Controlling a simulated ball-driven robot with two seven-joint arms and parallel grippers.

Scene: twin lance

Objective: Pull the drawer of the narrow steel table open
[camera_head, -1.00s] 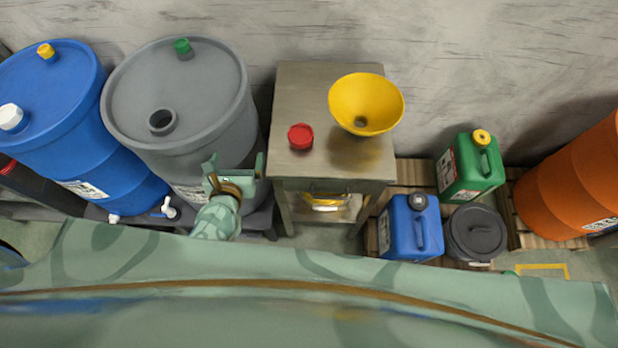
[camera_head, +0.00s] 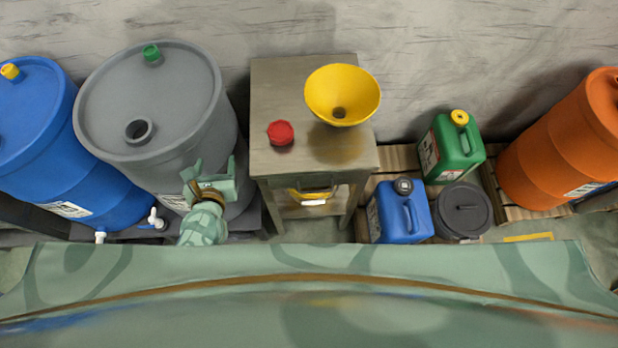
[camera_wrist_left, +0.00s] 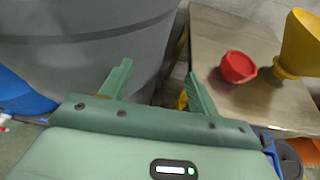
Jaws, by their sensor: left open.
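The narrow steel table (camera_head: 268,78) stands against the wall, right of the grey drum. Its drawer (camera_head: 308,184) is under the front edge of the top, with a handle and a pale label on its front; it looks shut, seen steeply from above. A red cap (camera_head: 280,132) and a yellow funnel (camera_head: 342,92) are on the tabletop. My left gripper (camera_head: 208,172) is open and empty in front of the grey drum, left of the table and apart from the drawer. In the left wrist view its fingers (camera_wrist_left: 158,82) are spread, with the table (camera_wrist_left: 225,30) to the right. My right gripper is not in view.
The grey drum (camera_head: 150,95) is close behind my left gripper. A blue drum (camera_head: 35,120) is at the left. A blue canister (camera_head: 400,212), a green canister (camera_head: 450,148), a dark lidded bucket (camera_head: 462,210) and an orange drum (camera_head: 565,145) stand right of the table.

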